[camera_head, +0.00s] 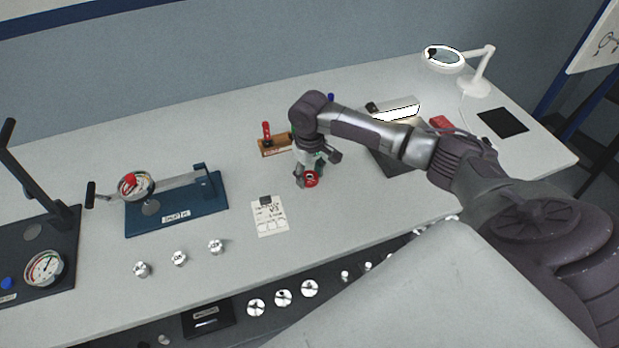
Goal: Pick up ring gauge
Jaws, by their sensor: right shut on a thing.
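The ring gauge (311,180) is a small red ring with a pale centre, seen in the head view near the middle of the workbench. My right gripper (306,182) points down and is shut on it. The fingers and wrist partly cover the ring. I cannot tell whether the ring still touches the bench top. My left gripper does not show.
A wooden block (274,147) with a red-handled tool stands just behind the gripper. A blue fixture (178,209), a dial press (43,267) and several machined housings (180,258) occupy the left. A magnifier lamp (478,84) stands back right.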

